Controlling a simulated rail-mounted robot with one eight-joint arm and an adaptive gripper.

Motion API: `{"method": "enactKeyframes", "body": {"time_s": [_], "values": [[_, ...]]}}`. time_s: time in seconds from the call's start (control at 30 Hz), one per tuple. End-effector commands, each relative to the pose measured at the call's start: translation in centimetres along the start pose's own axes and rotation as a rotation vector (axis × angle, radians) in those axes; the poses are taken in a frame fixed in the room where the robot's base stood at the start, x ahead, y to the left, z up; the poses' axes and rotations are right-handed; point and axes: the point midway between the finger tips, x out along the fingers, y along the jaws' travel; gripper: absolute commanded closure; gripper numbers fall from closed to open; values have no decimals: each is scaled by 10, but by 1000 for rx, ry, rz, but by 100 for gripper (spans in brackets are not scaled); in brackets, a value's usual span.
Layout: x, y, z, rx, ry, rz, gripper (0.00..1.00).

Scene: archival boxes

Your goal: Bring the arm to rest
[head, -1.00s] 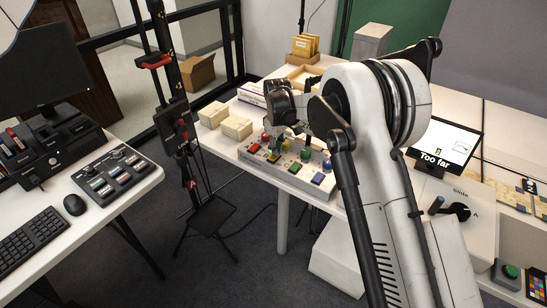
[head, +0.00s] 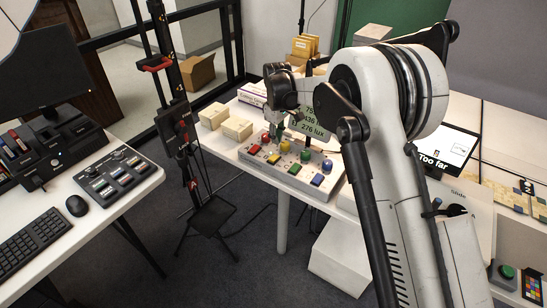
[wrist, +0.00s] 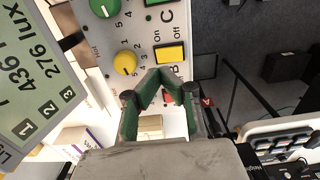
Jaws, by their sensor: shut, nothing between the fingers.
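My arm (head: 390,95) reaches over the white table from the right in the head view. My gripper (head: 272,132) is at the back left edge of the control panel (head: 314,191), seemingly above it; the exact height is hard to tell. In the wrist view my gripper (wrist: 160,74) is shut and empty, its green-lined fingers meeting at the tips. Beyond the tips lie the panel's yellow knob (wrist: 125,63), green knob (wrist: 105,7) and yellow button (wrist: 169,54).
A lux display (head: 307,127) stands behind the panel, partly hidden by my arm. Two cream boxes (head: 236,128) sit left of the panel. A screen reading "Too far" (head: 455,148) stands right. A black stand (head: 180,125) rises between the table and the left desk (head: 125,195).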

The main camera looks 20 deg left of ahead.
Motion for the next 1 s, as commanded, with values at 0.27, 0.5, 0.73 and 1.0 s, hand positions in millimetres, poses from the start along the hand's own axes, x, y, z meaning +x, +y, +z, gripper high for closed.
{"method": "enactKeyframes", "body": {"time_s": [0.27, 0.5, 0.73, 1.0], "values": [[0, 0, 0, 0, 0, 0, 100], [-7, 2, 5, 11, 4, 4, 100], [-59, 11, 48, 112, 39, 35, 100], [-129, 12, 120, 273, 98, 86, 100]]}}
